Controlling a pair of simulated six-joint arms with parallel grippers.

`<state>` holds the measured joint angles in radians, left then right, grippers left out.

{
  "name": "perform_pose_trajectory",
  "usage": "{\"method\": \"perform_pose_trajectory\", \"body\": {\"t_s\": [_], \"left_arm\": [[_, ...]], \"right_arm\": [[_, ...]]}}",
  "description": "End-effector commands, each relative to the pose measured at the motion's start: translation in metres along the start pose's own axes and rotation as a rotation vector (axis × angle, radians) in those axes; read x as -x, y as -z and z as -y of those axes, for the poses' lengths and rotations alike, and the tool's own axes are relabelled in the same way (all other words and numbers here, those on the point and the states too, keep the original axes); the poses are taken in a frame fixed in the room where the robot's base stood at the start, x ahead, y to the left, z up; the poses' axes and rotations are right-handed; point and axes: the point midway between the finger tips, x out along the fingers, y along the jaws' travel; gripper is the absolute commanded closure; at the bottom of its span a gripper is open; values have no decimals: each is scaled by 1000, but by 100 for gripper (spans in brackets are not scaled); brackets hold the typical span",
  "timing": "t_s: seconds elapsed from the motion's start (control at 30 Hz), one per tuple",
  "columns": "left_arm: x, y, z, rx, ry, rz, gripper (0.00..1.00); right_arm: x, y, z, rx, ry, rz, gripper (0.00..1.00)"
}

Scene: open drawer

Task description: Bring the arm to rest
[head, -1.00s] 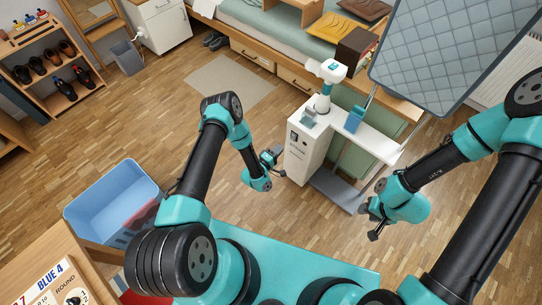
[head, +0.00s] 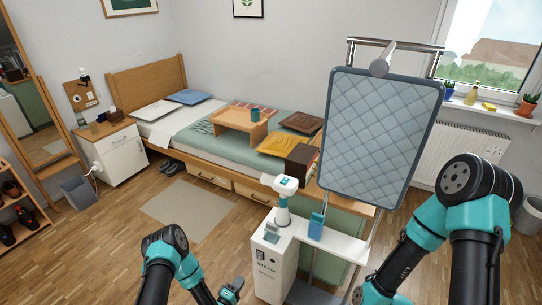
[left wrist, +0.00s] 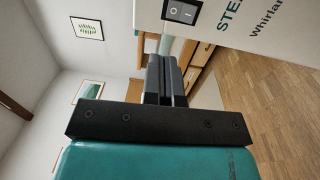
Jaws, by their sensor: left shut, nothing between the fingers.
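My left gripper (head: 232,289) is low in the head view, at the left of the white steamer cabinet (head: 272,262) and apart from it. In the left wrist view its two dark fingers (left wrist: 166,80) are together with nothing between them. The cabinet's side with a black switch (left wrist: 181,12) fills the top right there. My right arm comes in at the right of the head view. Its gripper (head: 358,295) shows only in small part at the bottom edge, so its jaws cannot be read.
A white and teal steamer head (head: 285,185) stands on the cabinet. A quilted grey-blue board (head: 380,135) rises on a metal frame at the right. A blue item (head: 316,224) stands by the white shelf (head: 338,243). The bed (head: 190,140) lies behind; floor with a rug (head: 188,210) is open at left.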

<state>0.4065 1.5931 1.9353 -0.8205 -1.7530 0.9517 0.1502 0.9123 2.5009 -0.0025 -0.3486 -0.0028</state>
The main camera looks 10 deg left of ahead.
Motion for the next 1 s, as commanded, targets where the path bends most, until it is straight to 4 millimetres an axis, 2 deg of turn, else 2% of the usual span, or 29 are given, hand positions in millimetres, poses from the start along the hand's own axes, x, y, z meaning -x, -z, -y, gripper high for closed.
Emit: {"method": "perform_pose_trajectory", "body": {"t_s": [0.23,0.37,0.47,0.67,0.8,1.0], "left_arm": [[-4,7,-15,-191,232,76,100],[6,9,-28,-329,426,162,100],[22,8,-41,-421,570,245,100],[68,1,-76,-553,832,449,100],[111,-11,-109,-600,985,619,100],[165,-31,-150,-602,1116,827,100]], "right_arm": [[0,0,0,0,0,0,57],[0,0,0,0,0,0,57],[0,0,0,0,0,0,57],[0,0,0,0,0,0,57],[0,0,0,0,0,0,57],[0,0,0,0,0,0,57]]}}
